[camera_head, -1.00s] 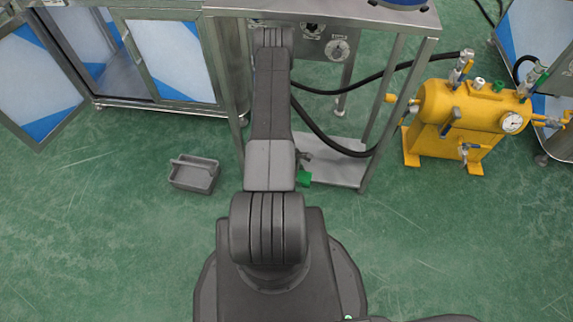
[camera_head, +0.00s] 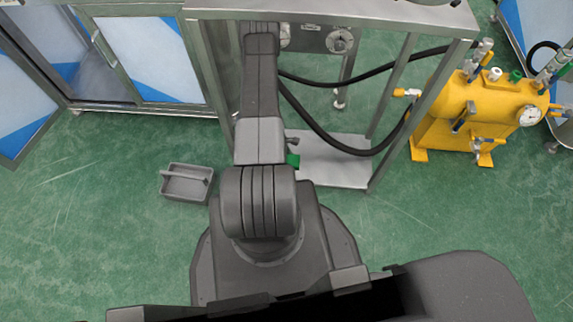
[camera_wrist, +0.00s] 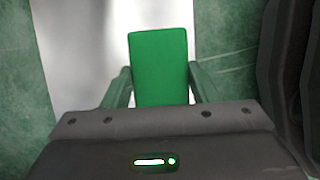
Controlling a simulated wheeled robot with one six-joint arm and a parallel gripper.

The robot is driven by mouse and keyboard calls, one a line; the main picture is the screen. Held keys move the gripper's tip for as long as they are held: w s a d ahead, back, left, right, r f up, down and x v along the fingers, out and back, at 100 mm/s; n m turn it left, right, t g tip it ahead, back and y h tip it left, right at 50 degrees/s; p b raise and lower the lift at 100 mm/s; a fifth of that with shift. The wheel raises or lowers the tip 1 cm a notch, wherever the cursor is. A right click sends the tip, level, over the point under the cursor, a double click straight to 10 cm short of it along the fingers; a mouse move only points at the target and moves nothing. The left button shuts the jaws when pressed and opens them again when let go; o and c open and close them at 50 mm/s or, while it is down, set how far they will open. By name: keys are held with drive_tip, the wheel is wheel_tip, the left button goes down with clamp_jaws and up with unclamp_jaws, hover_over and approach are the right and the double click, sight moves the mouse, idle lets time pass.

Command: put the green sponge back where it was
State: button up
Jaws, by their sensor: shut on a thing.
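The green sponge (camera_wrist: 158,68) stands out from between the two fingers of my gripper (camera_wrist: 160,82) in the wrist view. The fingers are shut on its sides. In the head view only a small part of the sponge (camera_head: 293,160) shows beside my arm, at the left end of the metal lower shelf (camera_head: 335,168). The shelf (camera_wrist: 85,55) is also behind the sponge in the wrist view. I cannot tell whether the sponge touches it. My arm hides most of the gripper in the head view.
The metal table's top edge (camera_head: 400,16) and legs frame the lower shelf. Black hoses (camera_head: 325,138) cross above the shelf toward a yellow tank (camera_head: 475,115) at right. A grey basket (camera_head: 187,182) sits on the green floor at left, near a metal cabinet (camera_head: 150,60).

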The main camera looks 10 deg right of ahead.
drive_tip(key=shift+f+b, duration=0.75)
drive_tip(key=shift+f, duration=2.25)
drive_tip(key=shift+f, duration=0.2)
drive_tip(key=o, duration=0.9)
drive_tip(key=shift+r, duration=0.15)
drive_tip(key=shift+a+r, duration=0.1)
drive_tip(key=shift+r, duration=0.25)
drive_tip(key=p+v, duration=0.2)
drive_tip(key=v, duration=0.9)
drive_tip(key=shift+a+r+p, duration=0.15)
drive_tip(key=shift+a+p, duration=0.05)
drive_tip(key=shift+p, duration=0.2)
